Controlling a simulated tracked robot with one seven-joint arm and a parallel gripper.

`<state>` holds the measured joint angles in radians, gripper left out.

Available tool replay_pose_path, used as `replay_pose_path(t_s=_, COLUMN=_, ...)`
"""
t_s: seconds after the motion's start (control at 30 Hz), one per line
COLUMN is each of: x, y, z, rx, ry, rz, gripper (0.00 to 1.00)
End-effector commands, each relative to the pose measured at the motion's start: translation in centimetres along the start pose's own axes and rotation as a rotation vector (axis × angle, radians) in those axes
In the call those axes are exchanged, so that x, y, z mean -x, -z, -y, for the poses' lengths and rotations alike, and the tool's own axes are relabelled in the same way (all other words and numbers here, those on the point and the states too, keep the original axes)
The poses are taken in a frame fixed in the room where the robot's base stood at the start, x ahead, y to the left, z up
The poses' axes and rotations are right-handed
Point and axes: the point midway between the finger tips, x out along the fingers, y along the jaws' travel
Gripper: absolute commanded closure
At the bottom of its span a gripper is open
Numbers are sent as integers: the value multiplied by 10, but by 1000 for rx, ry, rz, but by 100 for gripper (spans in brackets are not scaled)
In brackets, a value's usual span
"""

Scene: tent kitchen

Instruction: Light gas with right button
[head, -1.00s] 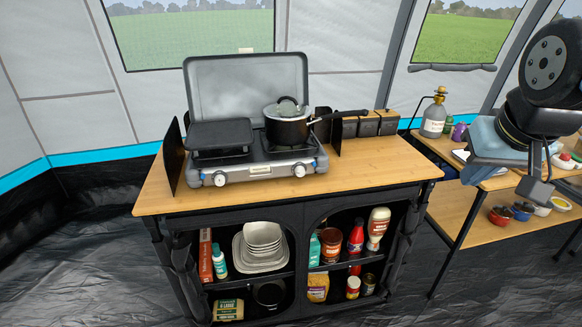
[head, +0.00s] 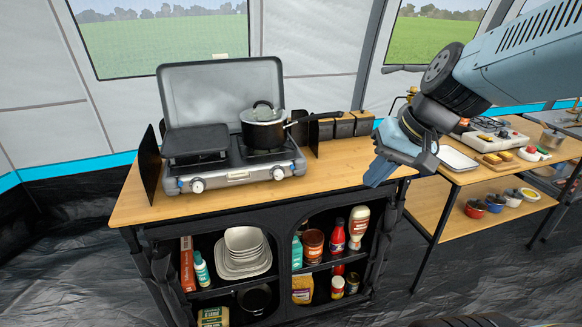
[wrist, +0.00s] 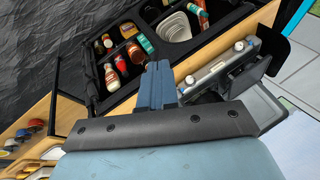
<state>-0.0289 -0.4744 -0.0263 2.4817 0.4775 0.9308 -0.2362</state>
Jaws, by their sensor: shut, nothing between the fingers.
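The gas stove (head: 235,165) stands on the wooden counter with its lid raised. Its right knob (head: 278,173) and left knob (head: 198,186) are white and face the front. A black pot (head: 263,130) with a lid sits on the right burner, and a flat black griddle (head: 195,143) covers the left one. I see no flame. My gripper (head: 374,180) is over the right end of the counter, right of the stove and apart from it. In the wrist view my gripper (wrist: 156,88) is shut and empty, and the stove front (wrist: 218,65) with both knobs lies to its right.
Black and wood containers (head: 345,127) stand behind the stove's right side. The shelf unit below the counter holds plates (head: 243,252) and bottles (head: 337,236). A side table (head: 475,172) with a tray and food stands at right. The counter's front strip is clear.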

Motion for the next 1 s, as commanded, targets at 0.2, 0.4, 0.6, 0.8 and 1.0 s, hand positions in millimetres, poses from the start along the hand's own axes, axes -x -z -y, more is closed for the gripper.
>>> replay_pose_path(t_s=0.2, x=-47, y=26, z=31, rx=-111, ry=218, rz=100, gripper=100)
replay_pose_path(t_s=0.4, x=-86, y=56, z=52, rx=-239, ry=398, rz=137, gripper=100)
replay_pose_path(t_s=0.6, x=-130, y=91, z=63, rx=-388, ry=544, rz=132, gripper=100)
replay_pose_path(t_s=0.8, x=-179, y=126, z=58, rx=-554, ry=644, rz=83, gripper=100)
replay_pose_path(t_s=1.0, x=-232, y=156, z=40, rx=-717, ry=690, rz=1, gripper=100)
